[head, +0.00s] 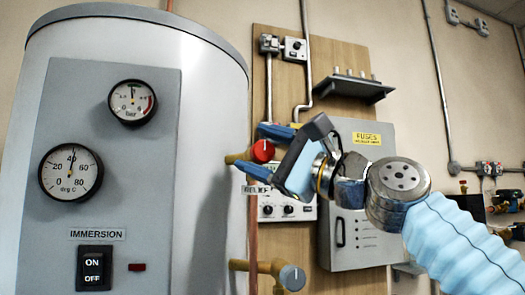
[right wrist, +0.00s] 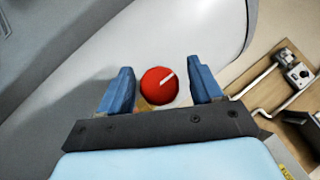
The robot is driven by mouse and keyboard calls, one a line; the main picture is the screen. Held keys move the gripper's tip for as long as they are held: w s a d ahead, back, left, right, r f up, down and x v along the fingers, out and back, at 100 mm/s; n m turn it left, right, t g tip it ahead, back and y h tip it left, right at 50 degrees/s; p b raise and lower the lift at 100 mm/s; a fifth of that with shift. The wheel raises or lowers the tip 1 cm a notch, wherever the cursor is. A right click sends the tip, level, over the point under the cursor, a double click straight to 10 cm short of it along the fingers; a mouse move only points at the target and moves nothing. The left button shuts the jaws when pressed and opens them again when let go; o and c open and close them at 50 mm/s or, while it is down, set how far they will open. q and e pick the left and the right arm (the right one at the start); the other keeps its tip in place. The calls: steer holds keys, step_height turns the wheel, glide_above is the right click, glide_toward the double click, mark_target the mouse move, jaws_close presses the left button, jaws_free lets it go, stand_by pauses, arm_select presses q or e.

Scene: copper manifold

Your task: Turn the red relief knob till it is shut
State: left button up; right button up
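The red relief knob (head: 262,151) sits on a brass fitting at the right side of the grey tank, above a small "RELIEF" label (head: 256,188). In the right wrist view the knob (right wrist: 159,86) is round, with a white line pointing to the upper right. My right gripper (head: 262,152) is open, with blue fingers on either side of the knob. In the right wrist view the gripper (right wrist: 160,88) shows gaps between both fingers and the knob. My left gripper is in neither view.
The grey tank (head: 212,130) fills the left, with two gauges and an IMMERSION switch (head: 94,268). A grey-capped valve (head: 292,277) is below the knob. A fuse box (head: 372,235) and shelf (head: 352,86) are on the board behind my right arm.

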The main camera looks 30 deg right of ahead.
steer(key=shift+s+d+f, duration=0.15)
steer(key=shift+s+f, duration=0.1)
steer(key=shift+s, duration=0.05)
steer(key=b+v, duration=0.3)
steer(key=v, duration=1)
